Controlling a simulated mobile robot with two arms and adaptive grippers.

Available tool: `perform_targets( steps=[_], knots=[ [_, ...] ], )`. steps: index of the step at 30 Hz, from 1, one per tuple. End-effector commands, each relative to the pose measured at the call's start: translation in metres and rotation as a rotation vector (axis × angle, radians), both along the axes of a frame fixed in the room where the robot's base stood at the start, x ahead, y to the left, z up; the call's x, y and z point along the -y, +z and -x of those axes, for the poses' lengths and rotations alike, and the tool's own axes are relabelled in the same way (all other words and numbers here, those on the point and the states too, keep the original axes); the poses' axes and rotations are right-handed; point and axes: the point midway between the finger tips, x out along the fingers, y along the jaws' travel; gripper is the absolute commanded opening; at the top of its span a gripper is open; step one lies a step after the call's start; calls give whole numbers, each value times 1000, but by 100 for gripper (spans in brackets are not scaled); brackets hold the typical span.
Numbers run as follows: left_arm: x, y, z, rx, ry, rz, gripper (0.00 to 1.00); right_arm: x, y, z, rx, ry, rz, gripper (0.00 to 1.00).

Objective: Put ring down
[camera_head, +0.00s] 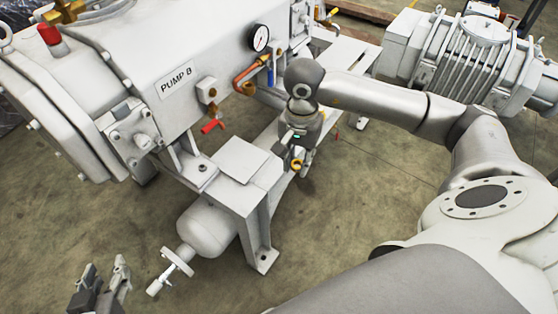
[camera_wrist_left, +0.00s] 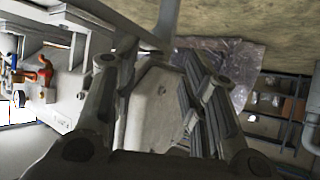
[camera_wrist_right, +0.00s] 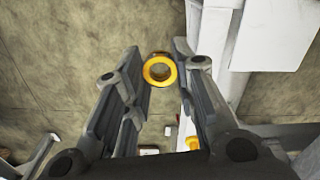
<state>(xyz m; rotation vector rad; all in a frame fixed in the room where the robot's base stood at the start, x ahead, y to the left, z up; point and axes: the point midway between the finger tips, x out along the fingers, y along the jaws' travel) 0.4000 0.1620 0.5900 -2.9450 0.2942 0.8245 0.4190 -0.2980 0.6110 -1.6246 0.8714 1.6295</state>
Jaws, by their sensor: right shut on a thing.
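A yellow ring (camera_wrist_right: 160,85) sits between the fingertips of my right gripper (camera_wrist_right: 158,60) in the right wrist view. Its hole faces the camera. In the head view my right gripper (camera_head: 292,155) points down beside the white pump frame, and the yellow ring (camera_head: 297,166) shows at its tips. The ring is above the floor, close to the frame's edge. My left gripper (camera_head: 105,270) is at the lower left of the head view, fingers apart and empty. In the left wrist view its open fingers (camera_wrist_left: 155,60) also hold nothing.
The white pump body labelled PUMP 8 (camera_head: 180,81) stands at left, with a gauge (camera_head: 260,37) and a red-handled valve (camera_head: 212,127). A flat white bracket (camera_head: 238,158) and a handwheel (camera_head: 177,261) are in front. Bare floor (camera_head: 350,190) lies right of the frame.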

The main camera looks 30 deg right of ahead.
Motion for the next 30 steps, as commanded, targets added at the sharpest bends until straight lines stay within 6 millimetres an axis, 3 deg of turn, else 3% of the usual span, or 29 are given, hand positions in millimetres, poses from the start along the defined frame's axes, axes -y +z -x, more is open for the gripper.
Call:
perform_targets(
  steps=[9,18,30],
  knots=[
    [18,57,-33,349,-23,83,40,14,-36,-66,-2,0,-3,13],
    [28,119,-40,671,-43,166,40,22,-73,-96,-1,1,-2,13],
    [31,157,-31,880,-54,222,40,25,-96,-109,-3,3,-1,13]
  ],
)
